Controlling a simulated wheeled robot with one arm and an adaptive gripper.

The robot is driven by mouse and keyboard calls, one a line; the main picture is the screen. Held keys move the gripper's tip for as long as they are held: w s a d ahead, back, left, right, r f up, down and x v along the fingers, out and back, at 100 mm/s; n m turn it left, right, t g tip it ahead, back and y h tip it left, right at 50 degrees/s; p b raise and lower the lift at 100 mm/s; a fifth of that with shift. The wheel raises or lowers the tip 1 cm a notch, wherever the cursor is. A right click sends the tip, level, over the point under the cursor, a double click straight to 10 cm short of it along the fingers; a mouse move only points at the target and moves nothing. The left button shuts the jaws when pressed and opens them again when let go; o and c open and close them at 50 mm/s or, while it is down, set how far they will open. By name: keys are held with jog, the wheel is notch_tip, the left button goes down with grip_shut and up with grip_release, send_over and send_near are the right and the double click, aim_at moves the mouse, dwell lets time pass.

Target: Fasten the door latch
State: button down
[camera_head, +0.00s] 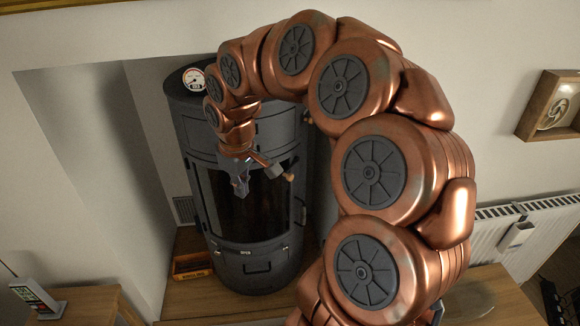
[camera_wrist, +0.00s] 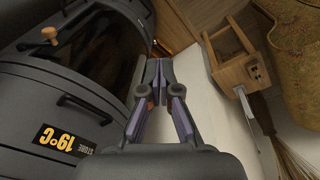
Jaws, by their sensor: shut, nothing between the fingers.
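The dark stove (camera_head: 255,275) stands upright with its dark glass door (camera_head: 225,205) facing me. A light-tipped knob (camera_head: 290,177) shows in front of the glass, beside my gripper; I cannot tell for sure that it is the latch. In the wrist view a wooden knob (camera_wrist: 50,33) sticks out from the stove front (camera_wrist: 30,110). My gripper (camera_head: 240,188) hangs in front of the upper glass. In the wrist view its fingers (camera_wrist: 158,75) are together and empty, apart from the wooden knob. I cannot tell whether the door is fully closed.
A radiator (camera_head: 520,225) is at right. My arm hides the stove's right side.

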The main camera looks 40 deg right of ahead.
jog(key=w+d+p, duration=0.1)
jog(key=w+d, duration=0.4)
jog(key=d, duration=0.6)
jog(key=m+h, duration=0.1)
send_over(290, 176)
jog(key=s+a, duration=0.2)
jog(key=f, duration=0.2)
jog(key=shift+a+r+t+p, duration=0.1)
jog(key=shift+r+t+p, duration=0.1)
jog(key=shift+t+p, duration=0.1)
jog(key=shift+p+x, duration=1.75)
jog(key=shift+x, duration=3.2)
jog(key=shift+f+b, duration=0.2)
jog(key=shift+b, duration=0.25)
jog(key=shift+f+h+b, duration=0.15)
jog(key=shift+h+b, duration=0.15)
jog(key=shift+b, duration=0.4)
